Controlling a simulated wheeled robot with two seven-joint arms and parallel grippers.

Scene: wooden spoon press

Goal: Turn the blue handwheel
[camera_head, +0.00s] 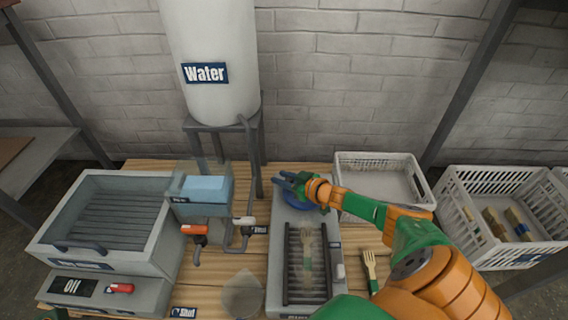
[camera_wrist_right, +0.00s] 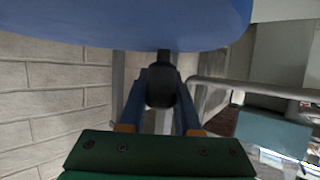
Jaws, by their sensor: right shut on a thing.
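The blue handwheel (camera_head: 300,203) is on top of the grey press (camera_head: 329,235), at the press's far end and partly hidden under my right gripper (camera_head: 285,181). In the right wrist view the blue wheel (camera_wrist_right: 130,20) fills the top edge. Its dark knob (camera_wrist_right: 162,88) sits between the two blue fingers of my right gripper, which is shut on it.
A water tank (camera_head: 213,60) on a stand is behind the bench. A grey tray machine (camera_head: 105,220) and taps (camera_head: 195,229) are on the left. White crates (camera_head: 385,160) are at the right.

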